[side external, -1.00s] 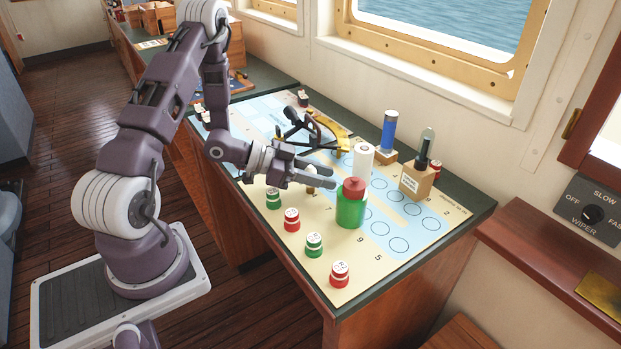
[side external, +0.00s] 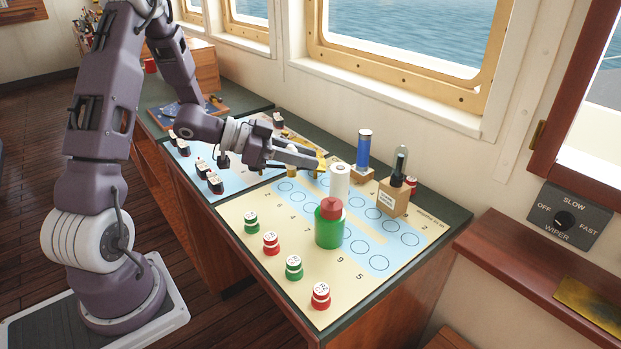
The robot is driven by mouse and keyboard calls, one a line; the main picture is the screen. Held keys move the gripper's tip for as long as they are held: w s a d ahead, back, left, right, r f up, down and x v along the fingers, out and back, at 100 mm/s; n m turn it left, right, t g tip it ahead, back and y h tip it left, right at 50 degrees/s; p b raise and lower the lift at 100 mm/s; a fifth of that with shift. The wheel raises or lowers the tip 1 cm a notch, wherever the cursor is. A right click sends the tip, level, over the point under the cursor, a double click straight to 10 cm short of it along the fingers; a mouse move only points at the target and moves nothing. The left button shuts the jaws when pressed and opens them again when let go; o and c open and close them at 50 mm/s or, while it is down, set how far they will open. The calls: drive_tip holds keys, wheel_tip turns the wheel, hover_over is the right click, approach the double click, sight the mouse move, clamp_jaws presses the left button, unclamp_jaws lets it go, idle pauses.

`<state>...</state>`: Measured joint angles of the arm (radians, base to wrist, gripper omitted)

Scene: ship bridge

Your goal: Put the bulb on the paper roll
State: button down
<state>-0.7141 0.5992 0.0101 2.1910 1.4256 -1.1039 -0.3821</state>
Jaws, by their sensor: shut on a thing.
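My gripper (side external: 312,161) is shut on the bulb, with its fingers pointing right, above the mat and just up and left of the paper roll. The bulb itself is hidden by the fingers in this view. The paper roll (side external: 339,178) is a white upright cylinder, its lower part hidden behind a green bottle with a red cap (side external: 329,228). I see nothing resting on its top. I cannot tell the exact height gap between my gripper and the roll's top.
A blue cylinder (side external: 364,148) stands behind the roll. A wooden block (side external: 392,200) holding a dark-topped item is to the right. Red and green pieces (side external: 270,243) line the front of the mat (side external: 290,215). A brass-coloured instrument (side external: 322,167) lies partly hidden behind my gripper.

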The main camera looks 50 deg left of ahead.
drive_tip(key=w+d+r+m+g+h, duration=0.15)
drive_tip(key=w+d+r, duration=0.25)
drive_tip(key=w+r, duration=0.55)
wheel_tip(320, 180, down, 10)
drive_tip(key=w, duration=0.1)
drive_tip(key=shift+r+t, duration=0.15)
drive_tip(key=shift+t, duration=0.2)
drive_tip(key=shift+d, duration=0.1)
drive_tip(key=c, duration=1.2)
unclamp_jaws()
drive_tip(key=shift+o, duration=0.2)
